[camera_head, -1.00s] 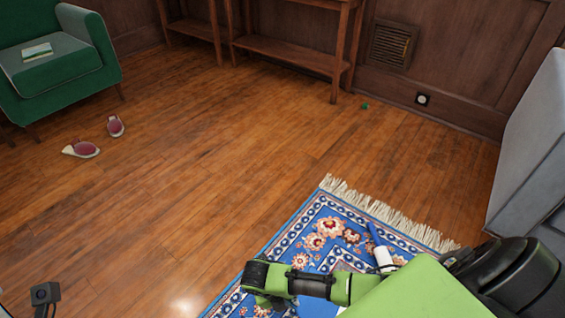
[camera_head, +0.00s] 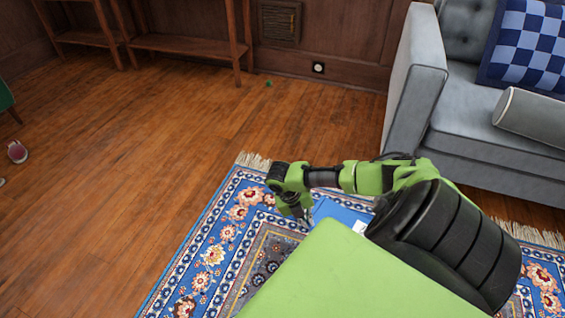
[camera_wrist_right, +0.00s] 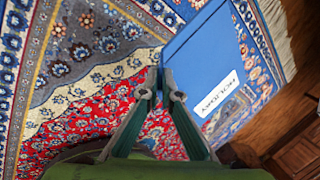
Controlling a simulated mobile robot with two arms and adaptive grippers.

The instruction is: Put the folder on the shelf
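The blue folder (camera_head: 340,211) with a white label shows beside my right gripper (camera_head: 298,212) in the head view, partly hidden by my arm. In the right wrist view the folder (camera_wrist_right: 205,62) lies tilted across the picture. Its label carries dark lettering. My right gripper's fingers (camera_wrist_right: 161,78) are nearly together at the folder's left edge and appear shut on it. The gap to the rug is hard to judge. The wooden shelf unit (camera_head: 185,45) stands against the back wall at the upper left. My left gripper is not in view.
A patterned blue rug (camera_head: 215,252) lies under my right arm. A grey sofa (camera_head: 420,100) stands at the right with a checked cushion (camera_head: 525,45). A shoe (camera_head: 17,152) lies at far left. Bare wood floor is open toward the shelf.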

